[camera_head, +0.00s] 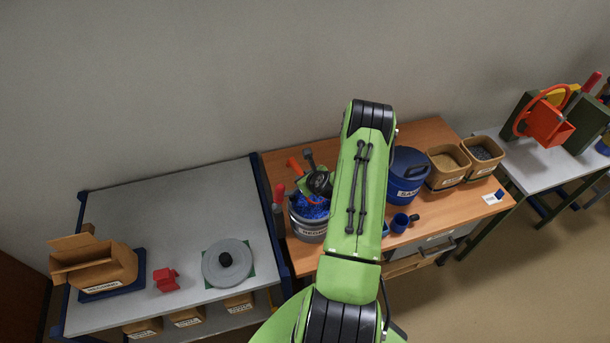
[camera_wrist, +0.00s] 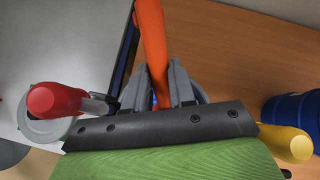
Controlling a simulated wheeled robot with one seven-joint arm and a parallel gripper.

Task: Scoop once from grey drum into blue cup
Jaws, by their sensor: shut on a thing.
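The grey drum (camera_head: 307,232) stands open at the left end of the wooden bench, with blue material (camera_head: 309,207) inside. My gripper (camera_wrist: 166,90) is over the drum, shut on an orange scoop handle (camera_wrist: 151,40). The orange handle also shows in the head view (camera_head: 294,164), sticking up beside my wrist. The scoop's bowl is hidden behind my gripper and arm. The small blue cup (camera_head: 400,223) stands on the bench to the right of the drum, beyond my forearm, with its handle to the right. I cannot see into it clearly.
A lidded blue drum (camera_head: 407,176) and two tan bins (camera_head: 447,165) stand right of my arm. A red-handled thing (camera_wrist: 55,100) is close on the left. The left grey table (camera_head: 160,220) holds a carton (camera_head: 95,263), a red object (camera_head: 166,280) and a round grey lid (camera_head: 228,264).

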